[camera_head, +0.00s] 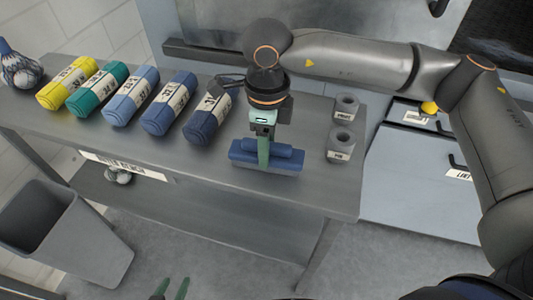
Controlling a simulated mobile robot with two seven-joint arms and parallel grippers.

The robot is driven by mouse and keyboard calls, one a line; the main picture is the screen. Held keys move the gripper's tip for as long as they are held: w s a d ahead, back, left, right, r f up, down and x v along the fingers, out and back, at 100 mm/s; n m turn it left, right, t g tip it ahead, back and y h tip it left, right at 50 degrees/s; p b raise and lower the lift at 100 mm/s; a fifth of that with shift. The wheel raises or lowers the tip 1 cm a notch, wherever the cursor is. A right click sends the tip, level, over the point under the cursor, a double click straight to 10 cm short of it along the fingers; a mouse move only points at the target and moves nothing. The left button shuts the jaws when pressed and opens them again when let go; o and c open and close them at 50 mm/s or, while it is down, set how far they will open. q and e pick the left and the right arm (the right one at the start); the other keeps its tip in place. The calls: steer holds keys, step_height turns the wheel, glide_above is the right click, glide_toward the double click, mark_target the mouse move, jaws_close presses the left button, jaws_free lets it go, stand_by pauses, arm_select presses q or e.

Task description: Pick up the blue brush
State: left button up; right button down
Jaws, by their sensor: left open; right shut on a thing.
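The blue brush (285,163) is a block with a rounded bar along its top, near the front edge of the grey bench (200,165). My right gripper (263,158) points down over it and is shut on its middle. I cannot tell whether the brush rests on the bench or is slightly above it. My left gripper (171,289) shows only its green fingertips at the bottom edge; it is open and empty, well away from the brush.
Several labelled rolls, among them yellow (67,83), green (97,88) and dark blue (207,112), lie left of the brush. A grey bin (70,235) stands on the floor at left.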

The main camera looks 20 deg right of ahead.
steer(key=shift+r, duration=0.1)
steer(key=shift+r, duration=0.4)
step_height(320, 180, up, 2)
steer(key=shift+r, duration=0.2)
steer(key=s+d+r, duration=0.2)
steer(key=s+r, duration=0.3)
steer(key=s, duration=0.1)
steer(key=s+d+r, duration=0.2)
steer(key=s+r, duration=0.2)
steer(key=s, duration=0.3)
steer(key=shift+s+d+r+b, duration=0.15)
steer(key=shift+d+r+b, duration=0.1)
steer(key=shift+r+b, duration=0.15)
